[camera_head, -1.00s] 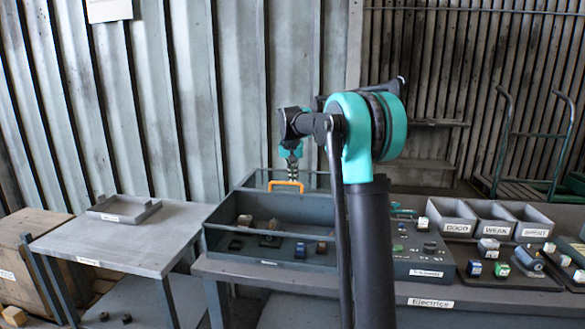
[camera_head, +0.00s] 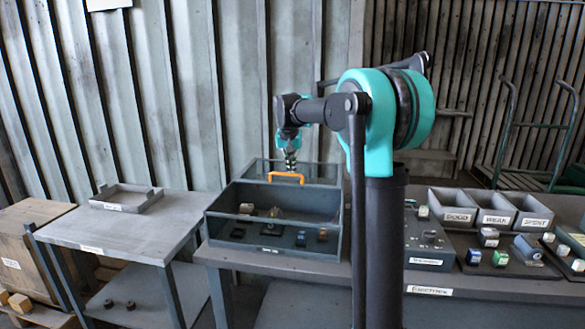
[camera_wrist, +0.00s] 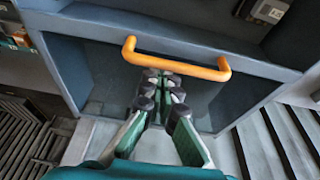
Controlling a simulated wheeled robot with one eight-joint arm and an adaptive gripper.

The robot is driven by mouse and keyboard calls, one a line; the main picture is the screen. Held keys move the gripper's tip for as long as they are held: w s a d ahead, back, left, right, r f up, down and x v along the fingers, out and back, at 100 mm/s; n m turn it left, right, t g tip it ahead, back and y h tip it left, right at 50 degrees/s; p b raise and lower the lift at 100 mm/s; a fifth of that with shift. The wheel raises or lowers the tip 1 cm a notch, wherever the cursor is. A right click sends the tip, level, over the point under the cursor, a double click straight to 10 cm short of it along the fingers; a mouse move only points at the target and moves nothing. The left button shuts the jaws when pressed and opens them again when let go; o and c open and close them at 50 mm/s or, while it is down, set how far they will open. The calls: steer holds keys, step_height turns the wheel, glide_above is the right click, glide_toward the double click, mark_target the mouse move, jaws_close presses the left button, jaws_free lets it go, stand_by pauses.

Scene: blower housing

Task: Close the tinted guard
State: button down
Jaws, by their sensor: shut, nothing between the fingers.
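The blower housing (camera_head: 213,228) is an open-topped grey box on the bench, with small parts inside. The tinted guard (camera_head: 318,172) stands raised at its back, with an orange handle (camera_head: 286,177) along it. In the wrist view the dark see-through guard (camera_wrist: 95,75) fills the middle, and the orange handle (camera_wrist: 175,62) crosses above my fingertips. My gripper (camera_head: 290,168) is at the back of the housing by the handle. In the wrist view my gripper (camera_wrist: 163,88) is shut and empty, on the wall side of the handle. I cannot tell whether it touches the guard.
A small side table (camera_head: 125,232) with a shallow tray (camera_head: 126,198) stands to the left. Right of the housing are a control box (camera_head: 425,240), labelled bins (camera_head: 490,212) and several small parts. A corrugated wall (camera_head: 180,90) stands close behind the guard.

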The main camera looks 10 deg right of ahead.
steer(key=s+a, duration=0.3)
steer(key=s, duration=0.8)
steer(key=s+a, duration=0.4)
steer(key=s, duration=0.7)
steer(key=shift+a+f, duration=0.1)
